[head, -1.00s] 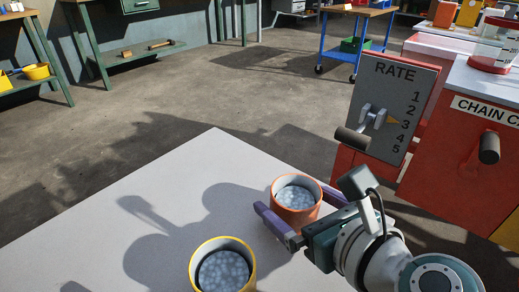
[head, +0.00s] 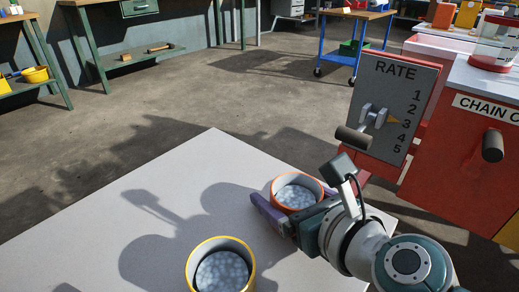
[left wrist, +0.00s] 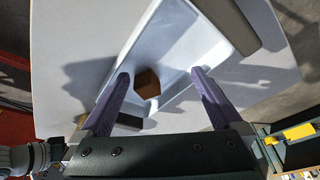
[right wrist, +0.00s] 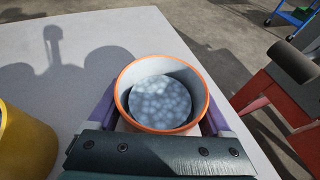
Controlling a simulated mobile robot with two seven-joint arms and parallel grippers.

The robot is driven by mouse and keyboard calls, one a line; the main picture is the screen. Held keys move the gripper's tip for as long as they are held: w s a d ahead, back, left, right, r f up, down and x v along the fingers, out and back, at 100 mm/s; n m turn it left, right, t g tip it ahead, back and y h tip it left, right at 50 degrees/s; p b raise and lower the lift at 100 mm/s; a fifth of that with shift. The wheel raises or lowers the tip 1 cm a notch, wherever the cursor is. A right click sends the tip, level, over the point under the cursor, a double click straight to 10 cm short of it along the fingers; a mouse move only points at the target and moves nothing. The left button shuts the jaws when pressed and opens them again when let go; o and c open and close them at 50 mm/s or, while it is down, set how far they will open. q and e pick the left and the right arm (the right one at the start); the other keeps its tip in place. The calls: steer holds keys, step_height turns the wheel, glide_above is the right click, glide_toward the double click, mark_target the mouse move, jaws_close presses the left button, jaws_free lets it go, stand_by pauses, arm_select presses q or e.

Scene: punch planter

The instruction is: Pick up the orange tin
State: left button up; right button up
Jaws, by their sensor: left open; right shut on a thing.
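The orange tin (head: 282,184) stands upright near the right edge of the pale table (head: 120,215), filled with grey-white round bits. It also shows in the right wrist view (right wrist: 120,96), between the two purple fingers. My right gripper (head: 272,212) is shut on the orange tin, one finger on each side. Whether the tin's base touches the table cannot be told. My left gripper (left wrist: 160,82) is open and is seen only in the left wrist view. A brown block (left wrist: 147,84) in a white tray (left wrist: 185,50) shows between its fingers.
A yellow tin (head: 193,268) with similar filling stands at the front of the table, left of my right gripper. A red machine with a RATE panel (head: 392,105) and dark handles stands close on the right. The table's far left part is clear.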

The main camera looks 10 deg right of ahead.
mark_target(283, 203)
arm_select(q)
steer(key=shift+d, duration=0.1)
arm_select(e)
steer(key=c, duration=0.4)
arm_select(q)
steer(key=shift+r, duration=0.1)
arm_select(e)
steer(key=shift+r, duration=0.1)
arm_select(q)
step_height(283, 203, up, 21)
steer(key=p, duration=2)
steer(key=shift+f+p, duration=0.2)
steer(key=shift+p, duration=0.2)
arm_select(e)
step_height(283, 203, up, 20)
